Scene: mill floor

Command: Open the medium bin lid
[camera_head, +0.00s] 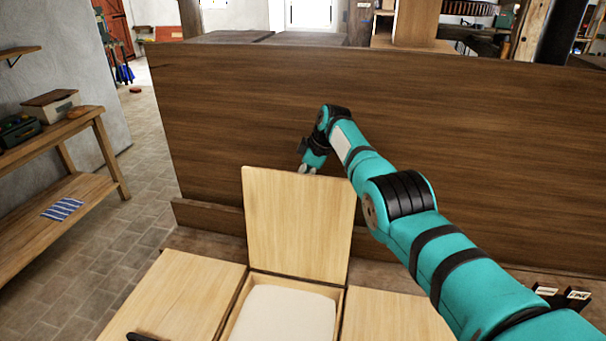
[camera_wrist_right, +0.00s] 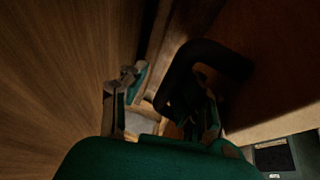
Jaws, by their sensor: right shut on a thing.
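The middle bin's pale wooden lid (camera_head: 297,225) stands nearly upright at the back of its opening. White contents (camera_head: 285,316) show inside the bin. My right arm reaches over behind the lid, and my right gripper (camera_head: 307,169) is by its top edge, partly hidden by it. In the right wrist view my right gripper (camera_wrist_right: 165,112) is shut on a black handle (camera_wrist_right: 205,62), with dark wood close on both sides. No readable label shows that this is the medium bin. My left gripper is out of view.
Shut wooden lids lie to the left (camera_head: 185,295) and right (camera_head: 390,318) of the open bin. A tall brown wooden panel (camera_head: 230,110) stands close behind. A wooden bench (camera_head: 65,200) with boxes is at the left, with clear stone floor beside it.

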